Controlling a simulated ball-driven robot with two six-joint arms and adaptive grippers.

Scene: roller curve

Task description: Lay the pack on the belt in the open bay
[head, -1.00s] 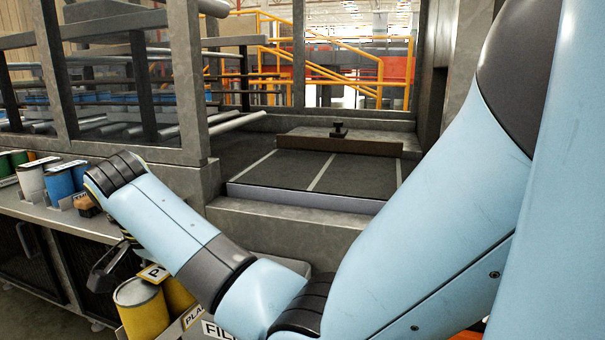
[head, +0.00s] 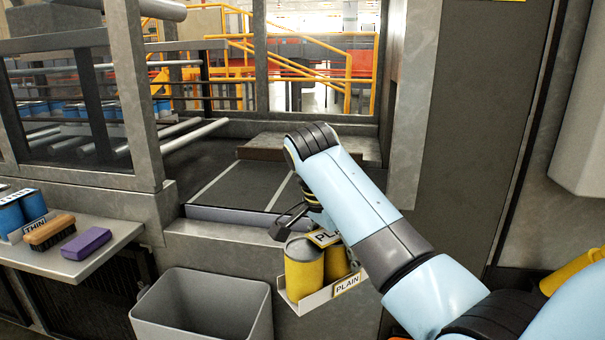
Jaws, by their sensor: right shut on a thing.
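The pack (head: 304,270) is a white tray labelled PLAIN that holds yellow cans. My right gripper (head: 296,222) is shut on it at the top, and its fingers are partly hidden by my arm and the pack. The pack hangs roughly upright in front of the bay's front ledge, lower in the picture than the belt. The belt (head: 237,188) is a dark surface with pale cross lines inside the open bay. No cans stand on the part that I see; my right arm hides its right side. My left gripper is not in view.
A grey bin (head: 205,296) stands below the bay, left of the pack. A shelf (head: 106,246) at left bears a blue THIN pack (head: 22,212), a brush (head: 49,231) and a purple block (head: 86,243). A grey post (head: 128,95) bounds the bay at left.

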